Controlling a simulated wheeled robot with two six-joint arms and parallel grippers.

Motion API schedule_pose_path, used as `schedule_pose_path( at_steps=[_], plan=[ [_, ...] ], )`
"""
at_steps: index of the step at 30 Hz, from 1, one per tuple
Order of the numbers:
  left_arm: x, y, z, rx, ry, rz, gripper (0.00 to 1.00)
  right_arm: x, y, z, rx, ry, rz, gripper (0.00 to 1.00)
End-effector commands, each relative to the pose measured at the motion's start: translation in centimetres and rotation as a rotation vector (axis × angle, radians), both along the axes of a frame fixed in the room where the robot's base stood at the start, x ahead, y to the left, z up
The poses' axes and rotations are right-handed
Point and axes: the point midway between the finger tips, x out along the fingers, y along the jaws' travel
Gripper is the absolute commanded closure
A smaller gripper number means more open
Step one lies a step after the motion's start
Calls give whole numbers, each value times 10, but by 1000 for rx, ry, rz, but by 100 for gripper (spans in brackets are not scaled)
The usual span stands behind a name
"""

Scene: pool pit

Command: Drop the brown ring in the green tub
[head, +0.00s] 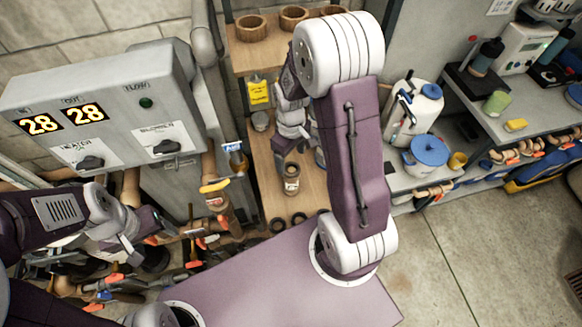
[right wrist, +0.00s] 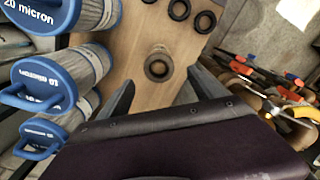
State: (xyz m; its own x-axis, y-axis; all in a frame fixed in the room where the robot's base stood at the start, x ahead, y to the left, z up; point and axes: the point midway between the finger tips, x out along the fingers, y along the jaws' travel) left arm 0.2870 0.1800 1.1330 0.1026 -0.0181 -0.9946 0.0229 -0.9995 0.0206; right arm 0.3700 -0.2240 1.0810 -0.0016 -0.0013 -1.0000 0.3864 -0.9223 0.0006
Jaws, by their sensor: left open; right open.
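My right gripper (head: 298,160) is open and empty above the wooden shelf. In the right wrist view its two dark fingers (right wrist: 160,88) point toward a small round brown jar (right wrist: 158,66), which also shows in the head view (head: 291,182) with a pale label. Dark rings lie flat on the shelf, one here (head: 278,225) and one beside it (head: 298,218); they also show in the right wrist view (right wrist: 204,21). I cannot tell whether any is the brown ring. A small green tub (head: 497,102) stands on the right bench. My left gripper (head: 158,238) is open near the pipes.
A grey control box (head: 105,105) stands at the left, with pipes and orange-handled valves below. Blue-topped filter cartridges (right wrist: 55,85) stand close left of my right gripper. The floor (head: 480,240) at right is clear.

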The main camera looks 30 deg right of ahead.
Motion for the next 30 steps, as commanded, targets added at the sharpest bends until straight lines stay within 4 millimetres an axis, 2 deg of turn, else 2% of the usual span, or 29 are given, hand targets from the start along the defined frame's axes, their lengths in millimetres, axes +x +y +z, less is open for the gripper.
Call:
schedule_pose_path(
  at_steps=[5,12,20,24,27,28,29,30],
  plan=[
    [0,0,5,0,0,0,34,-2,-1,-9,0,4,-1,24],
    [0,0,15,0,0,0,34,-4,-3,-49,0,2,-1,24],
    [0,0,14,0,0,0,34,-3,-3,-53,-1,-1,-1,24],
    [0,0,14,0,0,0,34,-3,-3,-53,0,-1,-1,63],
    [0,0,14,0,0,0,34,-3,-3,-53,0,-1,-1,88],
    [0,0,14,0,0,0,34,-3,-3,-53,0,-1,-1,88],
    [0,0,14,0,0,0,34,-3,-3,-53,0,-1,-1,95],
    [0,0,14,0,0,0,34,-3,-3,-53,0,-1,-1,95]
  ],
)
